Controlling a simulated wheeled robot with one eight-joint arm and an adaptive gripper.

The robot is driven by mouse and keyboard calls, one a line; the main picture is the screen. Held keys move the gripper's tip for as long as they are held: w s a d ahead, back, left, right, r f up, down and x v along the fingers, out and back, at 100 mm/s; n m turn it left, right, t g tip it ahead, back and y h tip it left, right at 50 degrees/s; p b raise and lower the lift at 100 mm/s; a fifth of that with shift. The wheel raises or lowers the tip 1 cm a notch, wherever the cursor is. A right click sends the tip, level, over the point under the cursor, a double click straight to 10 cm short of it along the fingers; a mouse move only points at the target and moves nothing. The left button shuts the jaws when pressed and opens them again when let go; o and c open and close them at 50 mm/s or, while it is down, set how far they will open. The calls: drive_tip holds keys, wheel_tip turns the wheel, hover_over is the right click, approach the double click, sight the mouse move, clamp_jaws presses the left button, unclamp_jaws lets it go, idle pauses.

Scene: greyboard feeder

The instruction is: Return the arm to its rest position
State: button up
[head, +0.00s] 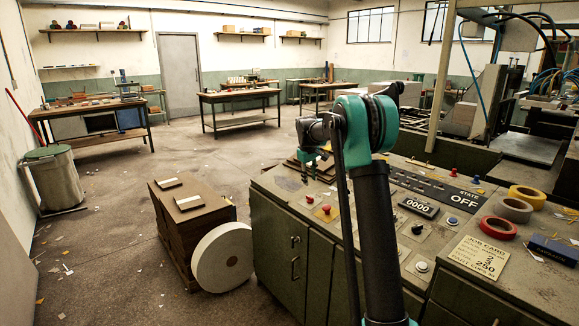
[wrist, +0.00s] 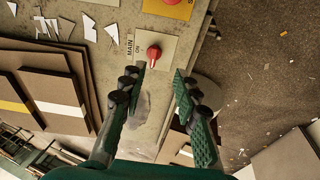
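My arm rises over the console (head: 265,185) in the head view, its teal elbow bent and the forearm reaching left. My gripper (head: 312,158) hangs above the console's left end. In the wrist view my gripper (wrist: 160,84) has its two green fingers apart with nothing between them. Just beyond the fingertips is a red rotary knob (wrist: 154,53) on a plate marked MAIN and ON. The fingers look apart from the knob; the exact height above it cannot be told.
The console has a STATE panel (head: 464,199) reading OFF, a 0000 counter (head: 418,207), a job card (head: 478,258) and tape rolls (head: 514,209). A stack of brown boards (head: 190,220) and a white roll (head: 222,257) stand left. The floor farther left is open, with scattered scraps.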

drive_tip(key=s+d+f+m, duration=0.1)
drive_tip(key=s+d+m, duration=0.1)
drive_tip(key=s, duration=1.1)
drive_tip(key=s+d+f+m, duration=0.2)
drive_tip(key=s, duration=1.1)
drive_tip(key=s+f+m, duration=0.1)
drive_tip(key=s+f, duration=0.2)
drive_tip(key=s, duration=0.5)
drive_tip(key=s+f+m, duration=0.1)
drive_tip(key=s+f, duration=0.3)
drive_tip(key=s, duration=0.4)
drive_tip(key=s+f+m+t+y, duration=0.1)
drive_tip(key=s+f, duration=0.2)
drive_tip(key=s, duration=0.5)
drive_tip(key=shift+d+f, duration=0.2)
drive_tip(key=shift+d, duration=0.25)
drive_tip(key=shift+w, duration=0.1)
